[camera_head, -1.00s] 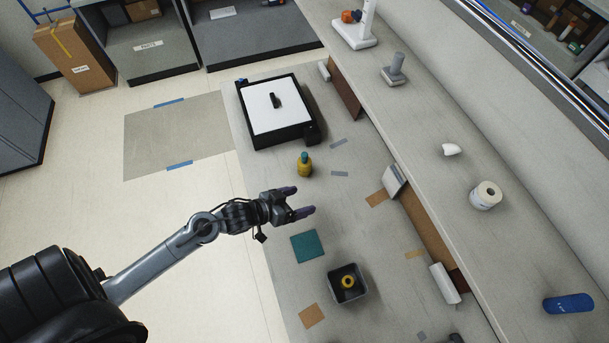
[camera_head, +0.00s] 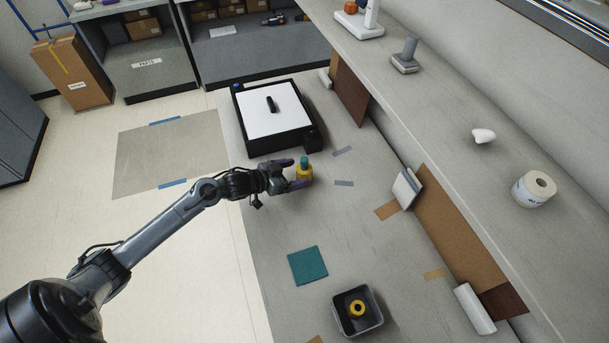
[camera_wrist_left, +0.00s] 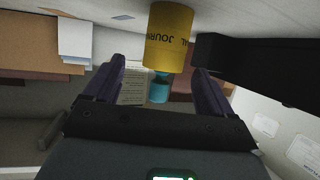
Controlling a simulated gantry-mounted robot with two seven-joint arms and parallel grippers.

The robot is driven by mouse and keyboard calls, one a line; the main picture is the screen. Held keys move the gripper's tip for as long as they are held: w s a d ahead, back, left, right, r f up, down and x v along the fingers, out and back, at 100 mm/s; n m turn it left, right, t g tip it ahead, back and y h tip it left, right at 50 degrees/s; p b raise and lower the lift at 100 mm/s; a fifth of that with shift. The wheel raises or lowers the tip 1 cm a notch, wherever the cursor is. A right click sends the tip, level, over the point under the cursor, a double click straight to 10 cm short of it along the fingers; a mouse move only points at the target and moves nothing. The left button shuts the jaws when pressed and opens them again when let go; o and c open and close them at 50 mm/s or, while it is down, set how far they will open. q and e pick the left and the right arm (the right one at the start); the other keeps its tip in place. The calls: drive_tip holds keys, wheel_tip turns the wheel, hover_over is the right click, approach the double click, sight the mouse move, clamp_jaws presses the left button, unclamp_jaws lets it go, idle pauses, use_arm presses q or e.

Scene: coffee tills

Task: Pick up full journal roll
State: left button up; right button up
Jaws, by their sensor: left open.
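The full journal roll is a yellow roll (camera_head: 305,173) with a teal top, standing upright on the grey counter just below the black-framed tray. In the left wrist view the yellow roll (camera_wrist_left: 170,38), marked "JOURN", appears with its teal end (camera_wrist_left: 158,88) between the fingers. My left gripper (camera_head: 293,174) is open, with its purple fingertips at the roll. In the left wrist view my left gripper (camera_wrist_left: 158,80) has a finger on each side of the teal end, with gaps visible. My right gripper is not in view.
The black-framed tray (camera_head: 241,128) with a white surface stands close above the gripper. A teal square mat (camera_head: 307,265) and a dark bin (camera_head: 340,315) holding another yellow ring lie lower on the counter. A raised shelf (camera_head: 450,110) runs along the right.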

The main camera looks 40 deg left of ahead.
use_arm(q)
drive_tip(key=shift+a+x, duration=0.15)
drive_tip(key=shift+x, duration=1.45)
drive_tip(key=shift+a+x, duration=0.1)
drive_tip(key=shift+x, duration=1.5)
drive_tip(key=shift+c, duration=0.4)
drive_tip(key=shift+r, duration=0.1)
drive_tip(key=c, duration=1)
drive_tip(key=shift+r, duration=0.1)
